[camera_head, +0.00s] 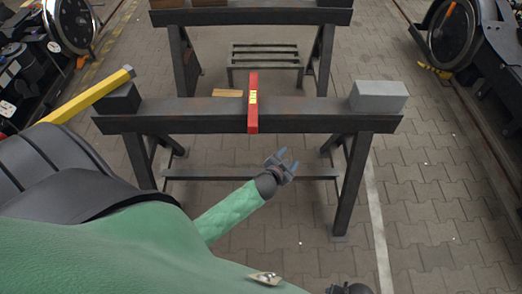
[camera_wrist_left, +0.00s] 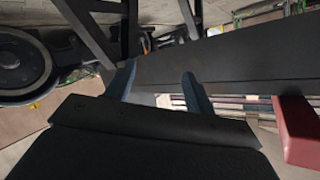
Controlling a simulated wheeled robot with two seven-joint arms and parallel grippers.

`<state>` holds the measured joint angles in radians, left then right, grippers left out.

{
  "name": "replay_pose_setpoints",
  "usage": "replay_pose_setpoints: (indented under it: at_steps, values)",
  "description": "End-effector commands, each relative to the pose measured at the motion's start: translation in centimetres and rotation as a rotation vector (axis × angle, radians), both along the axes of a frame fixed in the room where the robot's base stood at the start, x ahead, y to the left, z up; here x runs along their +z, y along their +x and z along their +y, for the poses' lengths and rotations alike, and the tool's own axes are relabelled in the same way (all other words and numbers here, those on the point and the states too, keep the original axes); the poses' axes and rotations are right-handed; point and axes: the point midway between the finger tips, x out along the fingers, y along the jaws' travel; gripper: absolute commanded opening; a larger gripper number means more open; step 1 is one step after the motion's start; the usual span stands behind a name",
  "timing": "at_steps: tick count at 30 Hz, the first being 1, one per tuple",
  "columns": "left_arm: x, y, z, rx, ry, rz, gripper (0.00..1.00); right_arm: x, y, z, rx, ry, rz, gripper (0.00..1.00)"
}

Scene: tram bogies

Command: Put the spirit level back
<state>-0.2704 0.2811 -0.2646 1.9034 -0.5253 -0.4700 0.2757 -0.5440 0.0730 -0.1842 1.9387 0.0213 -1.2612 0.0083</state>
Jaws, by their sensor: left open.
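The red spirit level (camera_head: 253,103), with a yellow label, lies across the top of the dark steel trestle beam (camera_head: 195,122). Its near end sticks out over the beam's front edge. My left gripper (camera_head: 284,161) is open and empty, in front of the beam and below it, a little right of the level. In the left wrist view, the open fingers (camera_wrist_left: 160,84) point toward the beam (camera_wrist_left: 240,62), and the level's red end (camera_wrist_left: 298,132) shows at the right edge, apart from the fingers. My right gripper's fingers are not seen.
A grey block (camera_head: 378,97) sits on the beam's right end and a dark block (camera_head: 120,98) on its left end. A small wooden piece (camera_head: 227,93) lies beside the level. A yellow bar (camera_head: 85,97) reaches the left end. A second trestle (camera_head: 250,16) stands behind.

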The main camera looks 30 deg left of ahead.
Motion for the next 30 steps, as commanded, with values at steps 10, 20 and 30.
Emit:
replay_pose_setpoints:
  at_steps: [10, 20, 30]
  values:
    - [-15.2, -21.0, -3.2, 0.237, -0.194, 0.800, 0.54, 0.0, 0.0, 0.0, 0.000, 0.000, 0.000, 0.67]
    - [-17.5, -29.9, -6.2, 0.228, -0.269, 1.104, 0.54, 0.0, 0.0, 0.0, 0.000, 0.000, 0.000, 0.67]
    - [-17.5, -29.9, -6.2, 0.229, -0.268, 1.104, 0.54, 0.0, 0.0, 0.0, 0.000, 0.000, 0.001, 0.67]
